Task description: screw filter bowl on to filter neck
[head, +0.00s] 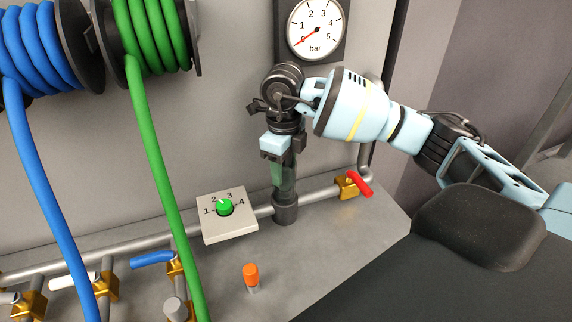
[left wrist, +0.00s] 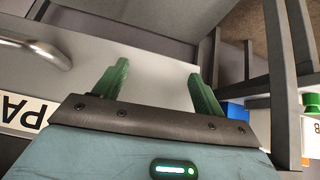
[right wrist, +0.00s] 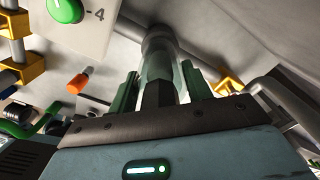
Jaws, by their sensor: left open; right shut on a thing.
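A clear, greenish filter bowl (head: 276,178) stands upright over the grey filter neck (head: 285,208) on the wall pipe. My right gripper (head: 284,165) comes down on the bowl from above and is shut on it. In the right wrist view, the bowl (right wrist: 160,62) lies between the green fingers, with a dark hex-shaped part at its near end. Its far end meets the grey neck (right wrist: 157,36); I cannot tell how far it is threaded. My left gripper (left wrist: 157,78) is open and empty in the left wrist view, outside the head view.
A pressure gauge (head: 315,27) reads near zero above. A green dial (head: 225,207) sits left of the neck, a red-handled valve (head: 358,185) right. An orange-capped peg (head: 251,276) stands in front. A green hose (head: 152,150) and blue hose (head: 45,190) hang left.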

